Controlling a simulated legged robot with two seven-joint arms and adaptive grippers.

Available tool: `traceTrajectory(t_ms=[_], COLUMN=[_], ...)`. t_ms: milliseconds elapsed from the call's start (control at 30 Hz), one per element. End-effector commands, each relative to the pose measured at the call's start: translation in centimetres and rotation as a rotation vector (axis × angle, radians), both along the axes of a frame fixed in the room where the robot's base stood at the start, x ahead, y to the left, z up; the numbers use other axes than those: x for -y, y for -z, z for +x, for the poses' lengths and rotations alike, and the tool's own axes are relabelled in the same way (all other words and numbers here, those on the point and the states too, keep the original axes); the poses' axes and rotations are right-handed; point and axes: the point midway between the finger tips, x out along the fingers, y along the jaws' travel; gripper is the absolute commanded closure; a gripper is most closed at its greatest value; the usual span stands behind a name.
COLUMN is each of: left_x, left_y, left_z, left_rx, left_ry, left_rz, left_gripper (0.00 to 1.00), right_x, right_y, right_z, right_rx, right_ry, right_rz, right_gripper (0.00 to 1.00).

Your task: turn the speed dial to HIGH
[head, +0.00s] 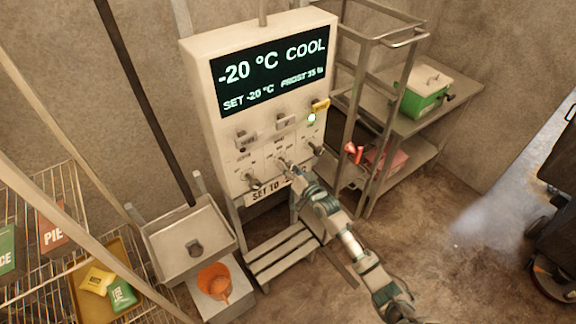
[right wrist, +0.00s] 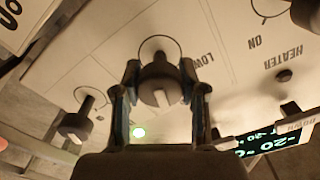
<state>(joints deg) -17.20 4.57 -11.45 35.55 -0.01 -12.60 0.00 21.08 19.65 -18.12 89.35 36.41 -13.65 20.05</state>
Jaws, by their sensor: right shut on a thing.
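The speed dial (right wrist: 157,78) is a dark round knob with a pale pointer bar, on the white control panel (head: 205,110). A thin ring and the word LOW are printed beside it in the right wrist view. My right gripper (right wrist: 160,72) is shut on this dial, one finger on each side. In the head view my right gripper (head: 287,170) reaches the middle knob of the panel's lower row and partly hides it. The word HIGH is not readable. My left gripper is not in view.
A second knob (head: 253,182) is left of the gripper and a third knob (head: 315,148) right. Above are small switches and a lit green lamp (head: 311,118). The screen (head: 270,72) reads -20 °C COOL. A metal trolley (head: 372,100) stands close at the right.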

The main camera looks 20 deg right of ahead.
Motion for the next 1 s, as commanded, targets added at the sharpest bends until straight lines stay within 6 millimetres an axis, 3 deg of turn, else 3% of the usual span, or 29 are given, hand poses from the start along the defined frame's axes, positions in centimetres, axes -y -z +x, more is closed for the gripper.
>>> traceTrajectory(t_ms=[500,1000], left_x=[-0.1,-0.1], left_y=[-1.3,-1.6], left_z=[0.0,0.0], left_rx=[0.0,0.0], left_ry=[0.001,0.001], left_rz=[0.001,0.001], left_gripper=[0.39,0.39], right_x=[0.1,0.2], right_y=[-0.1,0.0], right_z=[0.1,0.1], right_rx=[-0.143,-0.192], right_ry=[0.002,0.003], right_rz=[0.396,0.532], right_gripper=[0.93,0.93])
